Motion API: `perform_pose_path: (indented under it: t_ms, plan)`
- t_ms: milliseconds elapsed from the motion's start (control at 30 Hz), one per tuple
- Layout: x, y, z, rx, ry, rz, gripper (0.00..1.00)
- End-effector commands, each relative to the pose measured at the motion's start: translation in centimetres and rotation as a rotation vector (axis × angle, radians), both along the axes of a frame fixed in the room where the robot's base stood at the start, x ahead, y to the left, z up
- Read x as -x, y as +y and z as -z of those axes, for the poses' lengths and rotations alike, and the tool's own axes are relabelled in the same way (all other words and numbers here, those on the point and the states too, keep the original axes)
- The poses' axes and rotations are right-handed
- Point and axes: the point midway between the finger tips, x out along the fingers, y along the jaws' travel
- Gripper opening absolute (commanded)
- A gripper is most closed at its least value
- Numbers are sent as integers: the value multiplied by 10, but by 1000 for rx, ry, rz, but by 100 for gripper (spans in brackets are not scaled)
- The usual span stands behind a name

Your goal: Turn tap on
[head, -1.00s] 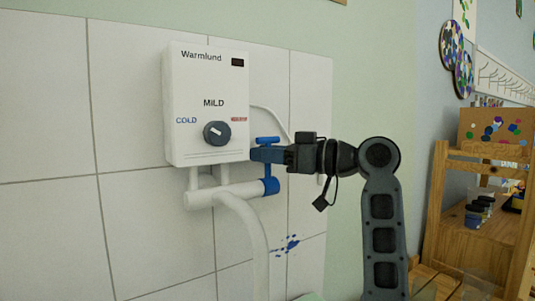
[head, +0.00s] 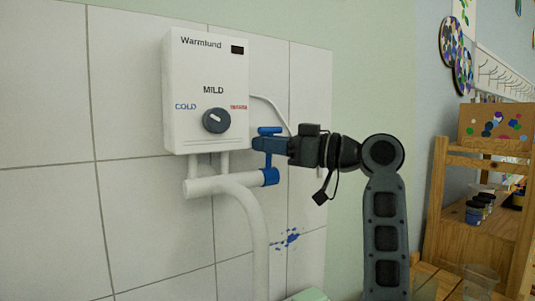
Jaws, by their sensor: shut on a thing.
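The tap is a blue fitting (head: 270,177) at the right end of the white pipe, under a white water heater (head: 205,95) on the wall. A blue T-shaped handle (head: 270,130) rises from it on a thin stem. My gripper (head: 262,144) comes in from the right at handle height. It is shut on the tap's handle, and its fingers hide part of the stem. Exactly how the fingers sit around the handle cannot be told.
A grey dial (head: 215,120) is on the heater's front, left of my gripper. A white pipe (head: 250,215) curves down below. A wooden shelf (head: 470,225) with jars stands at the right. Open space lies between the tap and my arm's upright link.

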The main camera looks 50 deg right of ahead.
Motion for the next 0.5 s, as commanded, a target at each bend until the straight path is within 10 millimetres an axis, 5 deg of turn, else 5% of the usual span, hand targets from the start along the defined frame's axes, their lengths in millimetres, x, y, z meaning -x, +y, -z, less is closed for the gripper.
perform_pose_path:
  t_ms: [500]
  plan:
    - [15,4,6,62,-219,2,0]
